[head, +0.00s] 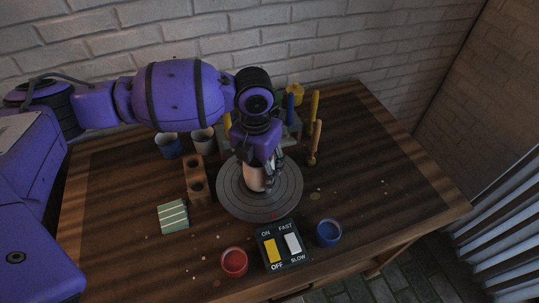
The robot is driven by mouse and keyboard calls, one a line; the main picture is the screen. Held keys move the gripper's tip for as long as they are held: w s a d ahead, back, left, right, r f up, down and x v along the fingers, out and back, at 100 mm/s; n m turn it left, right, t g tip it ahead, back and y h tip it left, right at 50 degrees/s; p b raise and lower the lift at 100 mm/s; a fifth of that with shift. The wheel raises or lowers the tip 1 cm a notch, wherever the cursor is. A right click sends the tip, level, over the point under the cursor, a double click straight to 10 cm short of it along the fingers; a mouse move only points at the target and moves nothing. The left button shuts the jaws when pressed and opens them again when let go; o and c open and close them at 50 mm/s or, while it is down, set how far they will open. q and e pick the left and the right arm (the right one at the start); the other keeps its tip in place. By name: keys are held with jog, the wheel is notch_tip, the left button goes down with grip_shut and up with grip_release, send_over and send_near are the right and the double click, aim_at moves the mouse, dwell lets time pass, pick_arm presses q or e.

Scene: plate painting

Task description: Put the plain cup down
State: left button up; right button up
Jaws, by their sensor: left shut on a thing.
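My left gripper (264,178) points down over the round grey turntable (232,198) and is shut on a pale, plain cup (254,179). The fingers and wrist hide much of the cup. It looks upright, close to the middle of the turntable; I cannot tell whether its base touches the disc. My right gripper is not in view.
A wooden block with holes (199,196), a striped green pad (173,217), a red pot (234,263), a switch box (285,261) and a blue pot (328,234) surround the turntable. The table's right side is clear.

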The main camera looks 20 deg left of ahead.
pick_arm(q)
jog(key=shift+f, duration=0.25)
jog(key=o, duration=1.4)
notch_tip(320, 180, up, 13)
jog(key=shift+f+p, duration=0.1)
jog(key=shift+p, duration=0.2)
